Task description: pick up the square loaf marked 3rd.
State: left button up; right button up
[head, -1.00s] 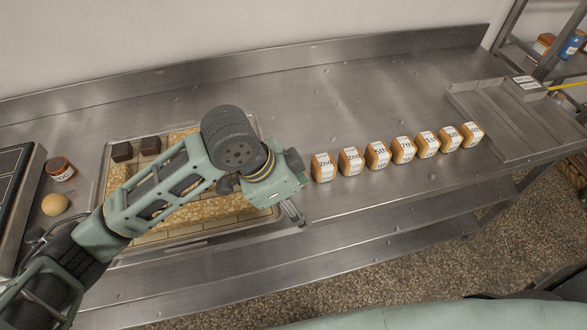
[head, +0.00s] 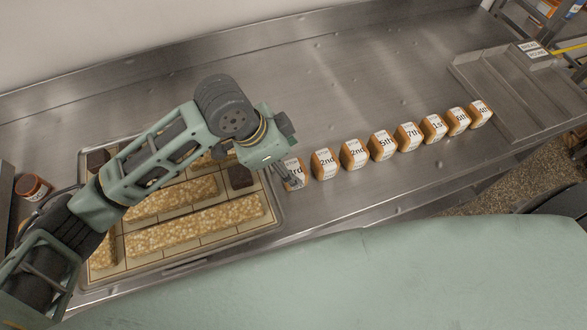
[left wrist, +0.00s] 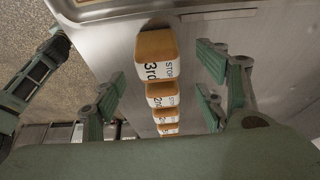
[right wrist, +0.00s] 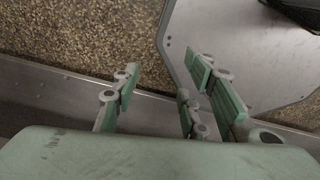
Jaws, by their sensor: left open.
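The square loaf marked 3rd (head: 295,173) stands at the left end of a row of labelled square loaves on the steel counter. My left gripper (head: 291,168) is over it in the head view and hides part of it. In the left wrist view the 3rd loaf (left wrist: 156,60) lies ahead, between the lines of the two open fingers (left wrist: 165,88), with nothing held. A 2nd loaf (head: 325,163) stands just right of it, with a small gap. My right gripper (right wrist: 160,95) shows only in the right wrist view, its fingers apart and empty.
A tray (head: 272,226) with long crumbly bars and dark blocks lies left of the loaves. Several more loaves (head: 383,145) run right toward an empty metal tray (head: 480,75). A jar (head: 32,187) stands at far left. The counter behind the row is clear.

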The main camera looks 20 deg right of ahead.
aim_at(294, 168)
pick_arm(q)
jog(key=p+x, duration=0.1)
jog(key=x, duration=0.2)
jog(key=shift+s+d+f, duration=0.2)
jog(key=shift+f, duration=0.15)
jog(key=shift+d+f, duration=0.1)
jog(key=shift+f, duration=0.1)
jog(key=shift+c, duration=1.2)
jog(key=c, duration=0.8)
jog(key=shift+c, duration=1.2)
pick_arm(e)
jog(key=shift+w+d+r, duration=0.1)
jog(key=shift+w+r, duration=0.05)
jog(key=shift+r, duration=0.5)
pick_arm(q)
jog(key=shift+w, duration=0.1)
